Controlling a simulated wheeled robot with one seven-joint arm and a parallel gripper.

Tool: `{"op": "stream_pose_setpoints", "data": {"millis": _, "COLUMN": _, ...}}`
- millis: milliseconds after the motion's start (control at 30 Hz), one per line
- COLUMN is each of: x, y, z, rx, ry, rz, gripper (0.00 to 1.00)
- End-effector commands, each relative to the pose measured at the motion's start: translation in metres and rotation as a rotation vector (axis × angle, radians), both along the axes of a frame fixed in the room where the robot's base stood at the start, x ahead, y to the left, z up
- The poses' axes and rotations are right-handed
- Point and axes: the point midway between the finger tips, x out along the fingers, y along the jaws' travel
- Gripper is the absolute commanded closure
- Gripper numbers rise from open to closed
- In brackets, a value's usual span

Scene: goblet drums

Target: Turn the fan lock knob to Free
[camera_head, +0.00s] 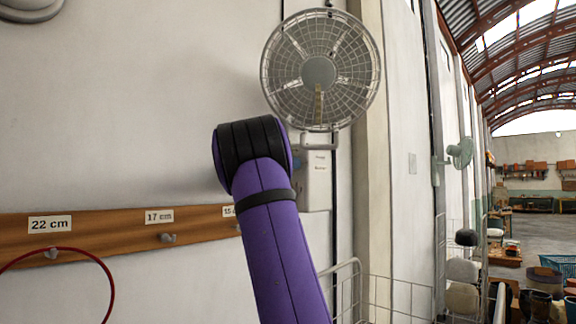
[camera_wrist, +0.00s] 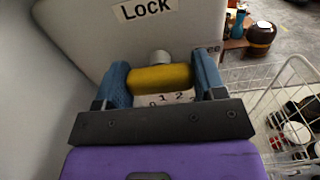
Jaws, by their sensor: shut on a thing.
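The wall fan (camera_head: 318,72) has a round wire cage and hangs on a bracket. Below it is a pale control box (camera_head: 317,188), partly behind my purple arm. In the wrist view my gripper (camera_wrist: 162,72) has its blue fingers shut on both sides of a yellow bar-shaped knob (camera_wrist: 160,78). A grey round stub shows behind the knob. A "Lock" label (camera_wrist: 146,8) is on the box above. The end of another label, "ee", shows by the right finger, the rest hidden. The bar lies nearly level across the picture. A number plate (camera_wrist: 165,99) shows below it.
A wooden peg rail (camera_head: 105,232) with size labels runs along the wall, with a red hoop (camera_head: 62,252) at the lower left. A white wire rack (camera_head: 395,295) stands to the right; its basket (camera_wrist: 280,95) is close by in the wrist view.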

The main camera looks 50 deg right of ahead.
Motion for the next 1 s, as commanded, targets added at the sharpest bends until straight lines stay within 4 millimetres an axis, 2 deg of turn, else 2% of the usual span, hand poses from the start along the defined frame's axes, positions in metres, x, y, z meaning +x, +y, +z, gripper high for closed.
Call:
{"op": "stream_pose_setpoints", "data": {"millis": 633, "x": 0.0005, "y": 0.0001, "z": -0.0018, "rx": 0.008, "ry": 0.054, "rz": 0.0, "gripper": 0.6}}
{"op": "stream_pose_setpoints", "data": {"millis": 667, "x": 0.0006, "y": 0.0001, "z": -0.0018, "rx": 0.008, "ry": 0.054, "rz": 0.0, "gripper": 0.34}}
{"op": "stream_pose_setpoints", "data": {"millis": 767, "x": 0.0006, "y": 0.0001, "z": -0.0015, "rx": 0.008, "ry": 0.053, "rz": 0.0, "gripper": 0.11}}
{"op": "stream_pose_setpoints", "data": {"millis": 1000, "x": 0.0002, "y": 0.0002, "z": -0.0007, "rx": 0.007, "ry": 0.052, "rz": 0.0, "gripper": 0.11}}
